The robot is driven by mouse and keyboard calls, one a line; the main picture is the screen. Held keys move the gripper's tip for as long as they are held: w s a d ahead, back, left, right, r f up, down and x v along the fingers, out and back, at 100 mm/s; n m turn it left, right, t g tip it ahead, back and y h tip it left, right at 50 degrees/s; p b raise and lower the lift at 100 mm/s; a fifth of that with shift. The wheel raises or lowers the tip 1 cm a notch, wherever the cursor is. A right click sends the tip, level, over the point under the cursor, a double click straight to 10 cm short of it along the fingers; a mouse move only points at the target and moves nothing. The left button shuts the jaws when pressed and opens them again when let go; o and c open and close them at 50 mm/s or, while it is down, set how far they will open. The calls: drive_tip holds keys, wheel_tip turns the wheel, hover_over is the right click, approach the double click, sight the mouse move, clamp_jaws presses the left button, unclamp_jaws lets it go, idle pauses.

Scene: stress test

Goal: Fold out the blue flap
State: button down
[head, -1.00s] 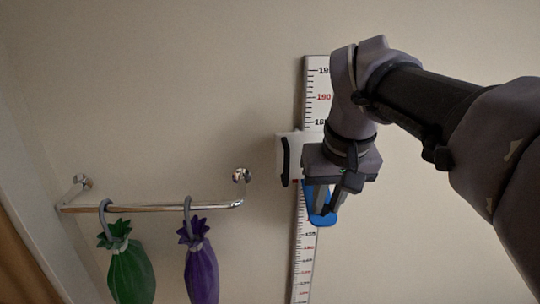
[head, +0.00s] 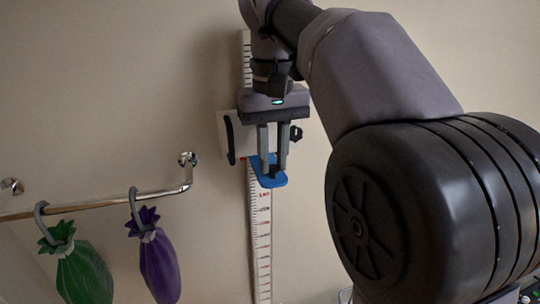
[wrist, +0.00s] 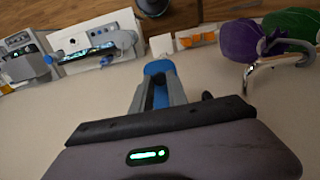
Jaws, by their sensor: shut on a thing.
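The blue flap (head: 270,182) sits at the lower edge of the white slider (head: 224,128) on the wall-mounted height ruler (head: 262,235). It sticks out from the wall at the fingertips. My gripper (head: 272,168) points down at the flap, and its two fingers are shut on it. In the wrist view the flap's blue end (wrist: 158,67) shows between and beyond the fingers (wrist: 160,92). The part of the flap behind the fingers is hidden, so its exact angle is hard to tell.
A chrome rail (head: 100,207) is mounted left of the ruler. The wrist view also shows a white device panel (wrist: 95,38) at the upper left. The wall between rail and ruler is bare.

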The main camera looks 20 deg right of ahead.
drive_tip(key=c, duration=1.3)
unclamp_jaws()
